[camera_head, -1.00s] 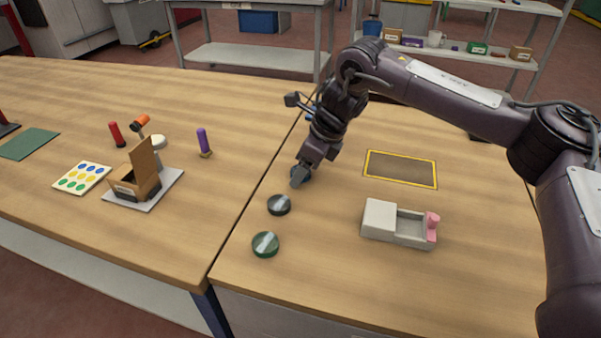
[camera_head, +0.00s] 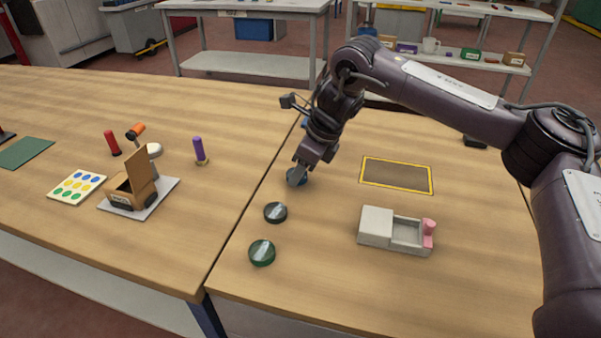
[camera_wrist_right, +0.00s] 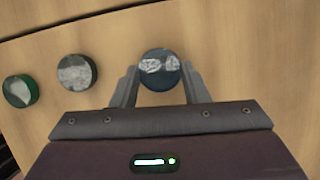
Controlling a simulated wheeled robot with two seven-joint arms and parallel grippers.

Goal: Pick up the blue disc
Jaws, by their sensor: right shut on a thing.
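The blue disc (camera_head: 296,177) stands on the right-hand table, the farthest of a row of three discs, partly hidden by my right gripper. My right gripper (camera_head: 300,169) points down at it. In the right wrist view the blue disc (camera_wrist_right: 160,70) sits between the two fingers of my right gripper (camera_wrist_right: 160,80), which are shut on its sides. I cannot tell that it is clear of the table top. My left gripper is not in view.
A black disc (camera_head: 275,212) and a green disc (camera_head: 262,252) lie nearer on the same table. A grey box with a pink part (camera_head: 394,231) and a yellow-edged brown rectangle (camera_head: 396,175) are to the right. A purple-handled tool (camera_head: 199,150) stands on the left table.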

